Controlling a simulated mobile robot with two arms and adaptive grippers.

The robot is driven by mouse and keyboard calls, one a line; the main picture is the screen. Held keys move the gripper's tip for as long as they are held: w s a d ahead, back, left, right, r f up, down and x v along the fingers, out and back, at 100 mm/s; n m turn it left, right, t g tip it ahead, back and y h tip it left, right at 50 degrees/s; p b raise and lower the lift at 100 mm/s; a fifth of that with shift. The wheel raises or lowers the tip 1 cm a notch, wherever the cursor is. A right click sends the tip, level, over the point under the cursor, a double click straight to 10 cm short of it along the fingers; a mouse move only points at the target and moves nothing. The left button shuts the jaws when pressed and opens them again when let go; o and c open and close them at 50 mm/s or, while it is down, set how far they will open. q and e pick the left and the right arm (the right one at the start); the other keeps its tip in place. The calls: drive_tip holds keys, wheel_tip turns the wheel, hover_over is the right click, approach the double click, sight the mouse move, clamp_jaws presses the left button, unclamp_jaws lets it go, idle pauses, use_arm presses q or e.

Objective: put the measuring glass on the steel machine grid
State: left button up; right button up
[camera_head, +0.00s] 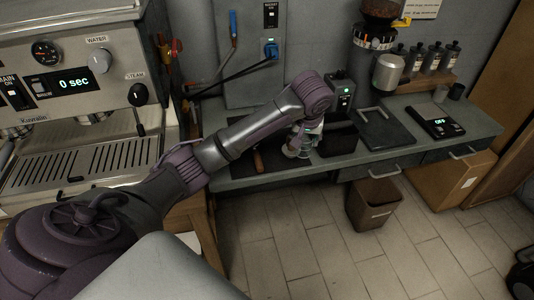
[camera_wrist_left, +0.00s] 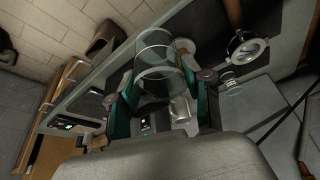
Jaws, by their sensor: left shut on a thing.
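The measuring glass (camera_wrist_left: 160,60) is a clear cylinder held between the two fingers of my left gripper (camera_wrist_left: 163,92) in the left wrist view. In the head view my left gripper (camera_head: 306,134) hangs over the low counter, and the glass shows only in part beside it (camera_head: 293,149). The steel machine's slotted drip grid (camera_head: 75,165) is at the left of the head view, well apart from the glass. The part of the grid that shows is bare. My right gripper is in neither view.
The grey counter (camera_head: 240,182) carries a dark tray (camera_head: 383,127) and a scale (camera_head: 438,121) reading OFF. A bin (camera_head: 374,203) is on the floor. My left arm spans between the machine and the counter.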

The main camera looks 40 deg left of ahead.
use_arm(q)
drive_tip(key=a+f, duration=0.2)
drive_tip(key=a, duration=0.1)
drive_tip(key=a+f+p, duration=0.1)
drive_tip(key=a+f, duration=0.1)
drive_tip(key=a, duration=0.2)
drive_tip(key=a+f, duration=0.3)
drive_tip(key=a, duration=0.1)
drive_tip(key=shift+s+a+p, duration=0.15)
drive_tip(key=shift+s+p, duration=0.15)
drive_tip(key=shift+p, duration=0.05)
drive_tip(key=shift+f, duration=1.9)
drive_tip(key=shift+f+p, duration=0.1)
drive_tip(key=shift+p, duration=0.2)
drive_tip(key=o, duration=1.2)
drive_tip(key=v, duration=1.2)
